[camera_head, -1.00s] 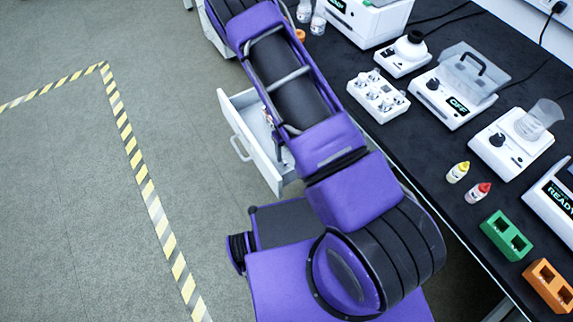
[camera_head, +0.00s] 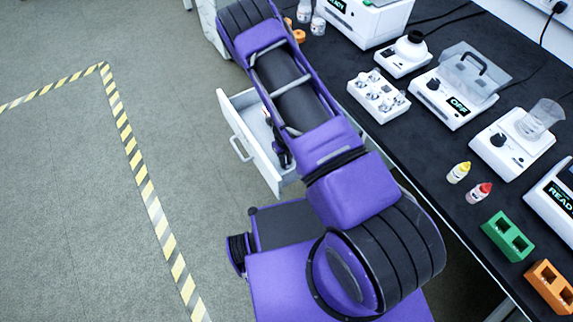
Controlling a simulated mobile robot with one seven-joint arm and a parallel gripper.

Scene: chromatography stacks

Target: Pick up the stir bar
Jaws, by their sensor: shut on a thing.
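The stir bar cannot be made out in this view. A white drawer (camera_head: 254,150) stands open beneath the bench edge. A dark part of my gripper (camera_head: 282,153) shows at the drawer's inner right side, beside my purple arm. My arm covers most of the gripper and the right part of the drawer. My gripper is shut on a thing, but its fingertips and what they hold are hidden.
The black bench (camera_head: 420,145) carries a white block with several vials (camera_head: 378,96), a device reading OFF (camera_head: 455,95), a device with a beaker (camera_head: 512,140), two dropper bottles (camera_head: 468,182), a green rack (camera_head: 507,236) and an orange rack (camera_head: 550,286). Open floor lies left.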

